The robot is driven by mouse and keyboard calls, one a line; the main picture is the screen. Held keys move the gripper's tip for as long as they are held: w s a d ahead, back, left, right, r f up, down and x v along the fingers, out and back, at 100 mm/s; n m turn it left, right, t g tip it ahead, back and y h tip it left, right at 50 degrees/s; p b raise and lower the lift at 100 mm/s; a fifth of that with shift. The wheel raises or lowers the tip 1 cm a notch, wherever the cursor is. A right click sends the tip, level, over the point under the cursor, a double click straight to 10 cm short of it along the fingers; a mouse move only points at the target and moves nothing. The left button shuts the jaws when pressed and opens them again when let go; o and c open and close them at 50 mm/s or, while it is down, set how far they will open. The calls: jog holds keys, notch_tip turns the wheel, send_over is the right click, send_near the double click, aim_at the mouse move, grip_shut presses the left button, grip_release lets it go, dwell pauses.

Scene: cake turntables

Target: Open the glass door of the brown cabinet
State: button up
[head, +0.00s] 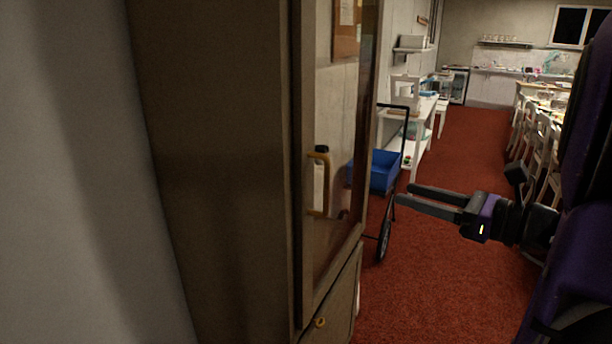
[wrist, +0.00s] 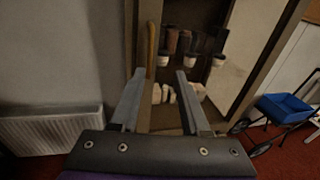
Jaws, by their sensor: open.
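The brown cabinet (head: 215,170) stands close on the left in the head view. Its glass door (head: 335,235) appears closed, its frame in line with the lower door. A brass-coloured vertical handle (head: 325,185) is on the door's left side. My gripper (head: 404,196) is open and empty, right of the door, with its fingers pointing left toward it. In the wrist view the open fingers of my gripper (wrist: 160,73) face the glass. The handle (wrist: 152,50) shows just beyond the left fingertip, not between the fingers' inner faces. I cannot tell the exact gap to it.
A lower door with a round knob (head: 320,322) is under the glass door. A blue cart (head: 384,172) stands behind my gripper, by a white table (head: 427,120). A white radiator (wrist: 50,138) is at left in the wrist view.

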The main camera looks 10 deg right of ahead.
jog(key=shift+y, duration=0.3)
jog(key=x, duration=1.1)
jog(key=s+a+x, duration=0.1)
jog(key=x, duration=0.5)
jog(key=shift+w+a+b, duration=0.15)
jog(key=shift+a+b, duration=0.15)
jog(key=shift+b, duration=0.05)
grip_shut()
dwell(0.4)
